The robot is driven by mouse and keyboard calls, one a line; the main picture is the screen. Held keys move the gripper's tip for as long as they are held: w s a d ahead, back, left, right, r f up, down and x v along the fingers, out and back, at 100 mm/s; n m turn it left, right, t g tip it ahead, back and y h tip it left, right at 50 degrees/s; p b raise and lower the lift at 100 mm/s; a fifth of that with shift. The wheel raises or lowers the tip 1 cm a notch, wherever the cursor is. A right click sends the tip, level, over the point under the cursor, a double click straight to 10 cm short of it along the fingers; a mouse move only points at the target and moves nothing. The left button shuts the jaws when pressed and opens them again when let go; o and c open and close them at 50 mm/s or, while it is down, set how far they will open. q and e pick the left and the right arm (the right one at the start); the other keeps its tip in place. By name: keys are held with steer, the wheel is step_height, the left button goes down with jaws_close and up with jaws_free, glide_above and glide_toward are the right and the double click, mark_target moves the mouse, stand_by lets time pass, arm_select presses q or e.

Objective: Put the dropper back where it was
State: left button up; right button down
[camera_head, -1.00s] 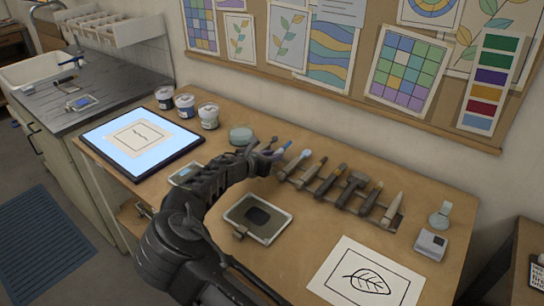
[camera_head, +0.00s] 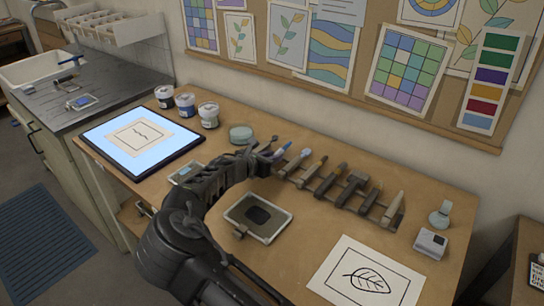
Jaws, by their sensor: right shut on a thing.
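My right gripper (camera_head: 264,158) is at the left end of the tool rack (camera_head: 330,196), low over the table. It is shut on a thin dark-tipped thing (camera_head: 273,141), which I take to be the dropper. Only its upper end shows. The gripper hides the rest, so I cannot tell whether it touches the rack. A blue-tipped tool (camera_head: 283,150) is just to the right of the gripper. My left gripper is not in view.
Several tools lean in the rack towards the right. Paint jars (camera_head: 208,115) and a round pale-green lid (camera_head: 241,134) stand behind. A lit tablet (camera_head: 85,137) lies left. A dark-centred tray (camera_head: 262,236) and a leaf drawing (camera_head: 345,284) lie in front. A glass bottle (camera_head: 440,214) stands right.

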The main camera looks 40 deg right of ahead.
steer(key=shift+f, duration=0.25)
stand_by(0.8)
steer(key=c, duration=1.2)
jaws_free()
steer(key=b+v, duration=0.1)
steer(key=v, duration=0.7)
steer(key=shift+f, duration=0.1)
